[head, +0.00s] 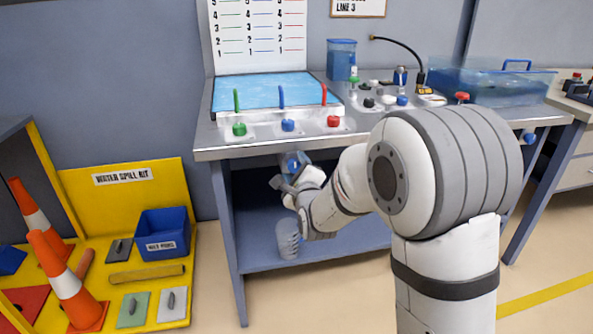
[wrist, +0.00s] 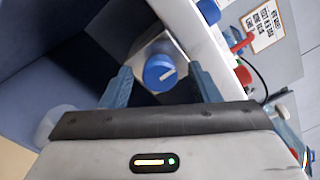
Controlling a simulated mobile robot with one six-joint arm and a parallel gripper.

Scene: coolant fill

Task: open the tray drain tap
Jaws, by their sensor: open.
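A round blue knob with a white pointer line, which looks like the tray drain tap (wrist: 160,73), sits on a pale plate under the bench. In the head view, the blue tap (head: 293,162) shows just below the bench's front edge, partly hidden by my gripper (head: 284,178). In the wrist view, my gripper (wrist: 160,82) is open, with one finger on each side of the knob. Gaps show between the fingers and the knob; I cannot tell how far the fingertips reach along it. The blue-filled tray (head: 265,92) is on the bench above.
A clear jug (head: 287,238) stands on the bench's lower shelf, below my gripper. Green (head: 239,129), blue (head: 288,125) and red (head: 333,121) knobs line the bench front. Another blue knob (head: 528,137) is at the right. A yellow spill-kit station (head: 120,185) stands left.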

